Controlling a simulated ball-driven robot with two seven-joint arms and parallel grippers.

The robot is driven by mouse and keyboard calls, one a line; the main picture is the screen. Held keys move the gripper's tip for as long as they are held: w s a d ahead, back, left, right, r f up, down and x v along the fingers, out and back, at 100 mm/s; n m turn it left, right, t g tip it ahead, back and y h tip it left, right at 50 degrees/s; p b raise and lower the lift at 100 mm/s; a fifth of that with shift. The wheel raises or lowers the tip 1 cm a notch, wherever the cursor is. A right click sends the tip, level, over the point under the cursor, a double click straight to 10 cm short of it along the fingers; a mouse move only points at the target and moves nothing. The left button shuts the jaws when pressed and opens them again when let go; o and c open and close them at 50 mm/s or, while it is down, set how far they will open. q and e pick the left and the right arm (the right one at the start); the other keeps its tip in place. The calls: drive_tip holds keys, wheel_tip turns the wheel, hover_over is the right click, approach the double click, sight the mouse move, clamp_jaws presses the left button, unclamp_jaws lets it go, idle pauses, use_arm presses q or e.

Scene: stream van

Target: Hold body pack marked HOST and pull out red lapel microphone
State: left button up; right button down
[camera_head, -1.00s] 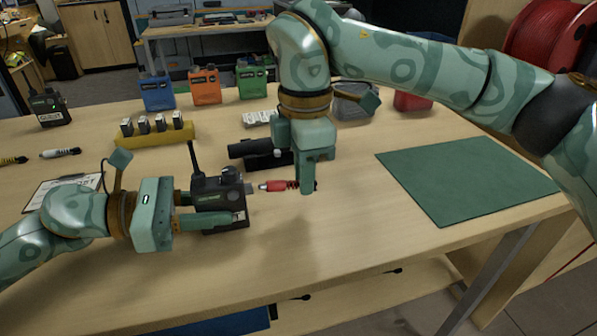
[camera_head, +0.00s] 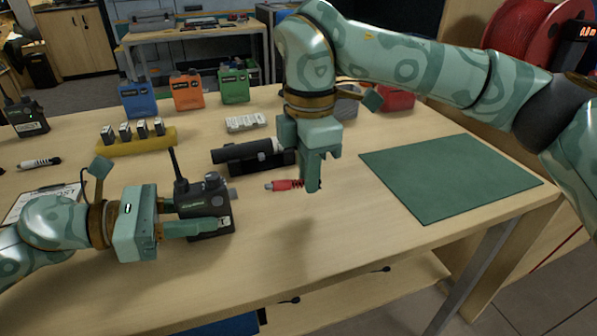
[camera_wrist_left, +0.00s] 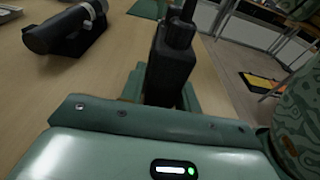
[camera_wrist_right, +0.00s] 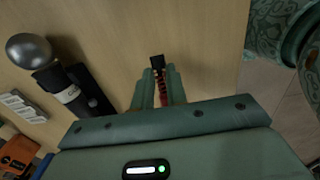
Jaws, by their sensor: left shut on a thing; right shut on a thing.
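The dark body pack (camera_head: 207,204) stands upright on the table with its antenna pointing up; it also shows in the left wrist view (camera_wrist_left: 168,72). Its small front label is too small to read. My left gripper (camera_head: 205,217) is shut on the pack from the left. My right gripper (camera_head: 312,188) points down and is shut on the red lapel microphone connector (camera_head: 284,185), just above the table. The connector's tip faces the pack's right side, with a clear gap between them. The red ribbed connector with its black end shows in the right wrist view (camera_wrist_right: 162,88).
A black microphone in a dark holder (camera_head: 250,155) lies behind the gap. A yellow battery strip (camera_head: 137,146), a pack marked GUEST (camera_head: 25,118), a white connector (camera_head: 40,162) and a clipboard (camera_head: 40,205) are to the left. The green mat (camera_head: 450,178) at right is bare.

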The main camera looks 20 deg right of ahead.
use_arm(q)
drive_tip(key=o, duration=1.1)
